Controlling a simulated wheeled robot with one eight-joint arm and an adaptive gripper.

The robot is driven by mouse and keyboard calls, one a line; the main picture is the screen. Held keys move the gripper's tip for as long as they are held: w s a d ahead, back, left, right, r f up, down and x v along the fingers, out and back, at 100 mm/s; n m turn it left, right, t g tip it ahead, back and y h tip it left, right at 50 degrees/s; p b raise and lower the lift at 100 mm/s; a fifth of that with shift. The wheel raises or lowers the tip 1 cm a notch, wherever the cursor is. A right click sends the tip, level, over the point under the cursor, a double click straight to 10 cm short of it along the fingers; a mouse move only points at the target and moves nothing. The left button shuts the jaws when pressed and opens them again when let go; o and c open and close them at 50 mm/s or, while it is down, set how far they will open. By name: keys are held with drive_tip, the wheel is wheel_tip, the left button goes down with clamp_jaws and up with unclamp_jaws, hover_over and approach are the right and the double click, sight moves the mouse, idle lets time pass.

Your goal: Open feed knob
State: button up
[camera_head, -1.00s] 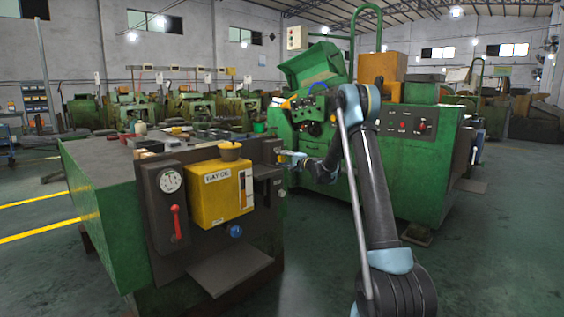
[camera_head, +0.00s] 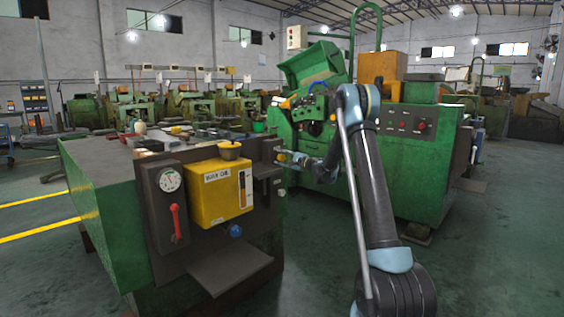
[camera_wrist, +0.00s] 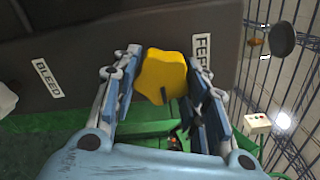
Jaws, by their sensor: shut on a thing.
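The feed knob (camera_wrist: 162,76) is a yellow, lobed knob on a dark panel (camera_wrist: 130,35) in the wrist view, beside a white label reading FEED, partly covered by a finger. My gripper (camera_wrist: 163,88) has one finger on each side of the knob and is shut on it. In the head view my gripper (camera_head: 290,157) is at the right end of the green bench's dark front panel; the knob there is too small and covered to make out clearly.
A BLEED label (camera_wrist: 47,78) is on the same panel, with a pale part at the far left. In the head view a yellow oil box (camera_head: 218,192), a gauge (camera_head: 170,180) and a red lever (camera_head: 176,221) are on the panel. A green machine (camera_head: 400,170) stands behind my arm.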

drive_tip(key=shift+d, duration=0.15)
drive_tip(key=o, duration=1.1)
drive_tip(key=shift+f, duration=0.1)
drive_tip(key=v, duration=1.1)
drive_tip(key=shift+s+d, duration=0.3)
